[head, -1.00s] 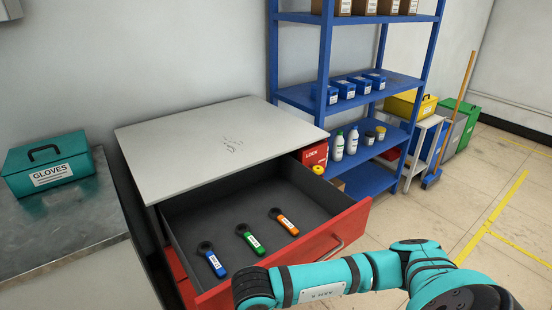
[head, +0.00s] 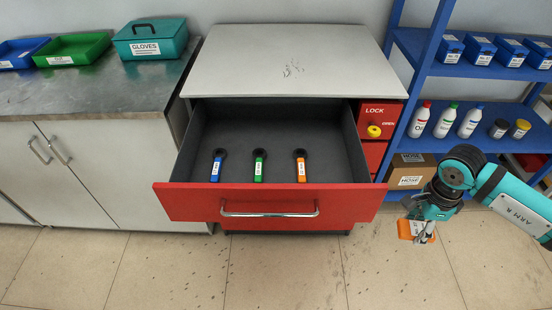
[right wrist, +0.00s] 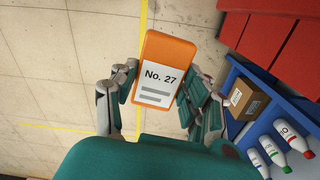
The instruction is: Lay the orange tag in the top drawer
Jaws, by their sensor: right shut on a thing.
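The orange tag (right wrist: 168,55) has a white label reading "No. 27". My right gripper (right wrist: 158,85) is shut on it, with a finger on each side. In the head view the tag (head: 405,229) hangs below the right gripper (head: 424,226), to the right of the drawer and apart from it. The top drawer (head: 320,203) of the red cabinet is pulled open, with a dark grey inside. In it lie a blue-handled (head: 216,170), a green-handled (head: 258,170) and an orange-handled (head: 301,170) labelled item, side by side. My left gripper is out of view.
The cabinet's grey top (head: 290,60) is bare apart from dark marks. A lock panel (head: 380,113) with a yellow knob is right of the drawer. Blue shelves (head: 465,80) with bottles stand at the right. A counter (head: 90,90) with bins is at the left.

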